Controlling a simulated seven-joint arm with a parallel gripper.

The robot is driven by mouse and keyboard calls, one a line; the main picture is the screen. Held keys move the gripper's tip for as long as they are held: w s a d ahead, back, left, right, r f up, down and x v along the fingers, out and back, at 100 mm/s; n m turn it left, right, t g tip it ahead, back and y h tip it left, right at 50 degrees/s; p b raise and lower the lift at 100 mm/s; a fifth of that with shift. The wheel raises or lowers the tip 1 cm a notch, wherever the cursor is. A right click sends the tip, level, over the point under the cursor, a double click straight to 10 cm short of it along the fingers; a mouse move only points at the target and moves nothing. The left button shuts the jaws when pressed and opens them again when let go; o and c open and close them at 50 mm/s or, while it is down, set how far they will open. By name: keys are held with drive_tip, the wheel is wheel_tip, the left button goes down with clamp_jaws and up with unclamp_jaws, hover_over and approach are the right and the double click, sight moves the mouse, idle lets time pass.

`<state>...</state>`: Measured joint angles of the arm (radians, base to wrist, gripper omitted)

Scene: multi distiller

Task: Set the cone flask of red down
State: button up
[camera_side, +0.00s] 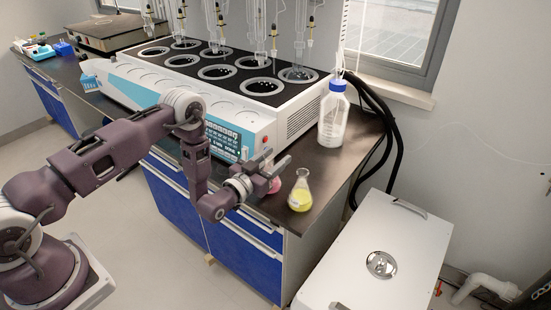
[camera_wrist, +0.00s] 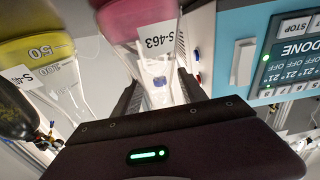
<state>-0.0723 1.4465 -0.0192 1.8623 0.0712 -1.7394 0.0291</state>
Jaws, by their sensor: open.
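The cone flask of red (camera_side: 275,185) stands at the front of the dark bench, partly hidden behind my gripper (camera_side: 277,164) in the side view. In the wrist view the flask (camera_wrist: 140,18) appears upside down, with red liquid and a label reading S-463. Its clear neck lies between the two dark fingers of my gripper (camera_wrist: 158,92). The gripper is open around the neck. Whether a finger touches the glass cannot be told.
A cone flask of yellow (camera_side: 300,197) stands just right of the red one, also in the wrist view (camera_wrist: 35,50). The distiller (camera_side: 225,100) is behind. A blue-capped bottle (camera_side: 333,118) stands at back right. The bench's front edge is close.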

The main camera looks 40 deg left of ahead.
sight(265, 166)
drive_tip(key=s, duration=0.6)
drive_tip(key=shift+s+a+f, duration=0.1)
drive_tip(key=shift+s+f, duration=0.1)
drive_tip(key=shift+s, duration=0.1)
drive_tip(key=shift+s+r, duration=0.15)
drive_tip(key=shift+s, duration=0.1)
drive_tip(key=w+r, duration=0.1)
drive_tip(key=r, duration=0.2)
drive_tip(key=w+d+r+m+g+h, duration=0.1)
drive_tip(key=w+r, duration=0.1)
drive_tip(key=r, duration=0.2)
drive_tip(key=w+r+g, duration=0.1)
drive_tip(key=w+r, duration=0.1)
drive_tip(key=r, duration=0.1)
drive_tip(key=shift+w+d+r+m, duration=0.15)
drive_tip(key=shift+d+m, duration=0.1)
drive_tip(key=shift+m, duration=0.15)
drive_tip(key=s+r+g+y, duration=0.1)
drive_tip(key=s+r+g, duration=0.6)
drive_tip(key=s+r, duration=1)
drive_tip(key=s+n+g, duration=0.1)
drive_tip(key=s+g, duration=0.2)
drive_tip(key=s, duration=1.9)
drive_tip(key=shift+s+d+f+n, duration=0.3)
drive_tip(key=shift+f+n, duration=0.05)
drive_tip(key=shift+n, duration=0.05)
